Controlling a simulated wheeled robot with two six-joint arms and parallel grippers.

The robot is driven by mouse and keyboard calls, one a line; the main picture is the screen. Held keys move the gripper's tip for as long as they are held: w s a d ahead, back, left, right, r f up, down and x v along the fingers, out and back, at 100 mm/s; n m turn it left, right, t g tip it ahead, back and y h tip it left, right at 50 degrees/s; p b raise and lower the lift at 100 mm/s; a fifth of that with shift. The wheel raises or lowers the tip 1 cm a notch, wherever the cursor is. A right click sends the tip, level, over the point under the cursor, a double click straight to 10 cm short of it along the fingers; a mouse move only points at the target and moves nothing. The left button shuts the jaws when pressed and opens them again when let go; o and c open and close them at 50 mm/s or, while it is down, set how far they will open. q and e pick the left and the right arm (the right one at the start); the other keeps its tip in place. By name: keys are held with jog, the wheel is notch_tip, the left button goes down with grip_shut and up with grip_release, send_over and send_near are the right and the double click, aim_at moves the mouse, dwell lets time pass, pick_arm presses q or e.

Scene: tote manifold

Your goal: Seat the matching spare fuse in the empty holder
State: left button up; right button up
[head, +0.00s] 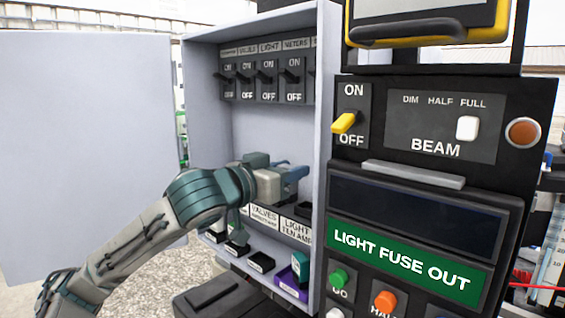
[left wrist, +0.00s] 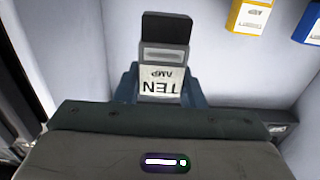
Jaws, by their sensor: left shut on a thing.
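In the left wrist view the fuse (left wrist: 165,60) stands between the blue fingers, with a black end and a white label reading TEN AMP upside down. In the head view the gripper hides the fuse and most of the holder area. The LIGHT TEN AMP label (head: 297,228) shows just below the gripper, beside a VALVES label (head: 264,217). My right gripper is not in view.
A yellow fuse-like block (left wrist: 248,16) and a blue one (left wrist: 308,24) show on the cabinet wall. A shelf below has labelled slots and a teal piece (head: 300,266) in a purple slot. The cabinet's right wall (head: 325,130) stands close to the gripper. A green sign (head: 405,255) reads LIGHT FUSE OUT.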

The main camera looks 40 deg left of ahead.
pick_arm(q)
jog(key=shift+w+p, duration=1.25)
jog(key=shift+p, duration=0.15)
jog(key=p, duration=0.3)
send_over(309, 211)
jog(key=w+a, duration=0.1)
jog(key=w, duration=0.1)
jog(key=shift+s+a+r, duration=0.1)
jog(key=shift+w+f, duration=0.2)
jog(key=shift+f, duration=0.05)
jog(key=shift+s+f+b, duration=0.1)
jog(key=shift+f+b, duration=1.15)
jog(key=shift+f, duration=0.3)
jog(key=shift+f+b, duration=0.4)
jog(key=shift+f, duration=0.2)
jog(key=o, duration=1)
jog(key=shift+o, duration=0.2)
